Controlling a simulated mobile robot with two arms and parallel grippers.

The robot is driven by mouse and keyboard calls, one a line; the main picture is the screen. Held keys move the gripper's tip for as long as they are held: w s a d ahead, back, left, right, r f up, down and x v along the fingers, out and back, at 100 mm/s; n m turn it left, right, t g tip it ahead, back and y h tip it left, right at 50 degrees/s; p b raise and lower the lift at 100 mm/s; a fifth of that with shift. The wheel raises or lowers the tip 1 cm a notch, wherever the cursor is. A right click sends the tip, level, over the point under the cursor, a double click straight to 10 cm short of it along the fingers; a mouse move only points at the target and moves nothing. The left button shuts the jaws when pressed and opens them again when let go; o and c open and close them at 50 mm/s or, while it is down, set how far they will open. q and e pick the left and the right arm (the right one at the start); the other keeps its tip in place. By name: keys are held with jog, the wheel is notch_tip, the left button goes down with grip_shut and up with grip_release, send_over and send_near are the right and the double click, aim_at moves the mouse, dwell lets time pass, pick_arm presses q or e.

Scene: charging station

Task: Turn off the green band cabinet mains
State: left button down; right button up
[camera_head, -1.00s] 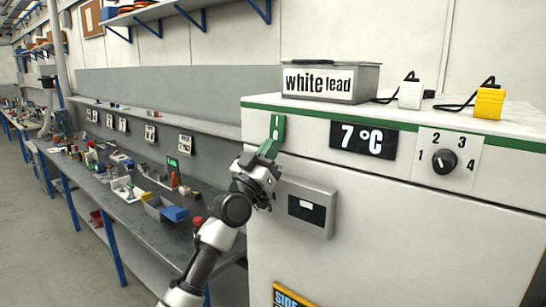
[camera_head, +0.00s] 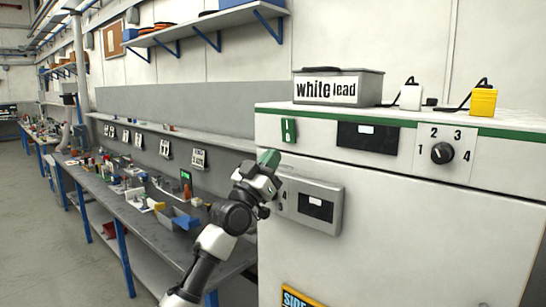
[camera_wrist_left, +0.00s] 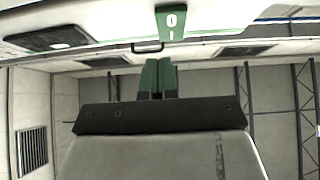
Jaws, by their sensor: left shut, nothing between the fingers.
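The green band cabinet (camera_head: 400,215) is white with a green strip along its top edge. Its green mains switch (camera_head: 288,130) is on the upper left of the front. The switch plate also shows in the left wrist view (camera_wrist_left: 171,22), with a 0 and a bar on it. My left gripper (camera_head: 268,158) is shut and empty, just below and left of the switch and apart from it. Its green fingertips show together in the left wrist view (camera_wrist_left: 158,77). The cabinet's display (camera_head: 368,135) is dark with a small white patch. My right gripper is not in view.
A rotary knob (camera_head: 442,153) marked 1 to 4 is right of the display. A grey box (camera_head: 308,204) sticks out below the switch. A "white lead" box (camera_head: 338,87), a white plug (camera_head: 411,97) and a yellow plug (camera_head: 484,102) stand on top. A cluttered workbench (camera_head: 170,235) runs along the left.

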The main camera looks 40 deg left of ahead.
pick_arm(q)
jog(key=s+f+b, duration=0.3)
jog(key=f+b, duration=0.1)
jog(key=f, duration=0.3)
jog(key=shift+s+a+f, duration=0.25)
jog(key=shift+f, duration=0.05)
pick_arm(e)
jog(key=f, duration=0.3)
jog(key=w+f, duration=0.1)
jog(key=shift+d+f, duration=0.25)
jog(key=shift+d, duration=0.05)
pick_arm(q)
jog(key=shift+s, duration=0.1)
